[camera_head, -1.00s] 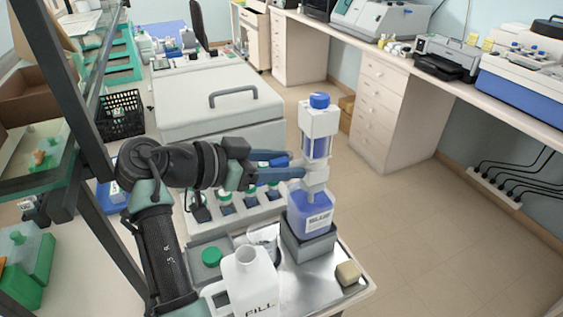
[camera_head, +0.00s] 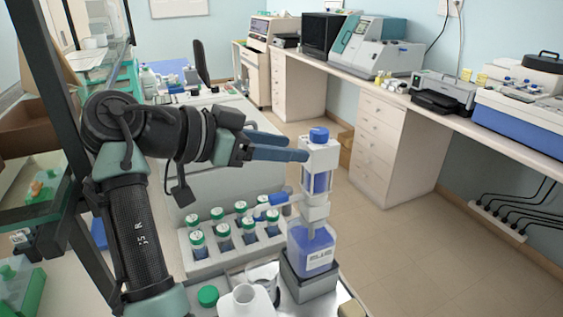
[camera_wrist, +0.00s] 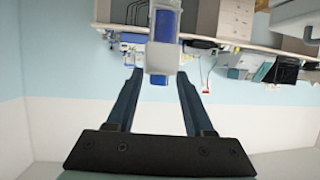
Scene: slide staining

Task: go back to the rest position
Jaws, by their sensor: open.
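My gripper (camera_head: 281,148) is raised and its blue fingers point right, toward the upper part of the blue-capped dispenser bottle (camera_head: 314,246). The dispenser's upper part (camera_wrist: 164,25) shows ahead, between and beyond the fingertips. The dispenser stands upright on a grey block.
A white rack (camera_head: 205,268) holds several green-capped vials beside the dispenser. A white jug (camera_head: 245,300) and a green cap (camera_head: 208,296) are in front. A shelf post stands close at left. A long counter (camera_head: 440,105) with lab machines runs along the right. Open floor lies between.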

